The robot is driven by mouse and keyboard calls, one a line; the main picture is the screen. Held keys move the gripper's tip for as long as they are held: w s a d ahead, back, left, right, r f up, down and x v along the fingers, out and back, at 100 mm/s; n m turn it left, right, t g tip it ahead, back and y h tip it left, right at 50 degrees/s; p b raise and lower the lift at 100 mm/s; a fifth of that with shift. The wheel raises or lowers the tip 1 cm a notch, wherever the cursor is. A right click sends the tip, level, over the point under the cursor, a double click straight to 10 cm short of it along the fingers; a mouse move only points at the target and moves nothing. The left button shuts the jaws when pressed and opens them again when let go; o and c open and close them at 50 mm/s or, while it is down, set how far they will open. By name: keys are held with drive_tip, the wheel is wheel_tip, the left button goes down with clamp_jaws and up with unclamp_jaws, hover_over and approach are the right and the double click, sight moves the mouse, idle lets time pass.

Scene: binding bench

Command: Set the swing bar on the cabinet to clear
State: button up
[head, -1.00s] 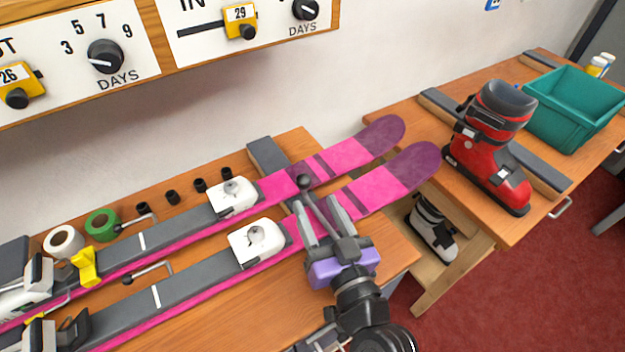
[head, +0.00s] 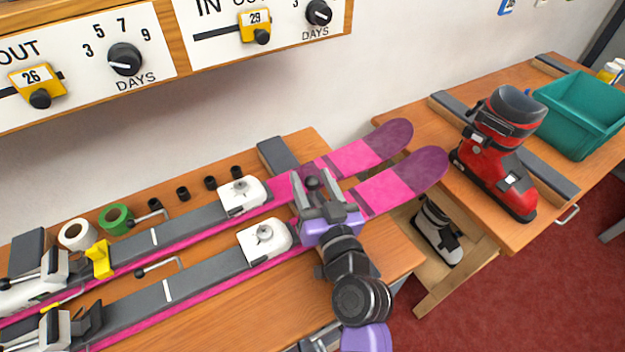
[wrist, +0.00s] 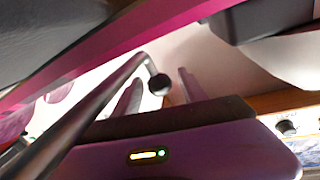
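The swing bar shows in the wrist view as a grey rod (wrist: 92,106) with a black ball knob (wrist: 158,84) at its end. In the head view the black knob (head: 312,183) shows between the fingers of my gripper (head: 315,188), and most of the rod is hidden. My gripper, with a purple body, is over the pink skis. Its two fingers stand apart in the wrist view (wrist: 160,92), with the knob in line with the gap. I cannot tell how deep the knob sits between them. No cabinet front or bar mount is visible.
Two pink skis (head: 372,152) with white bindings (head: 263,238) lie on the wooden bench under my gripper. Tape rolls (head: 115,218) are at the left. Dial panels (head: 85,55) hang above. A red boot (head: 497,160) and green bin (head: 580,112) stand on the right bench.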

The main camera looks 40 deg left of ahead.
clamp_jaws()
idle(1.2)
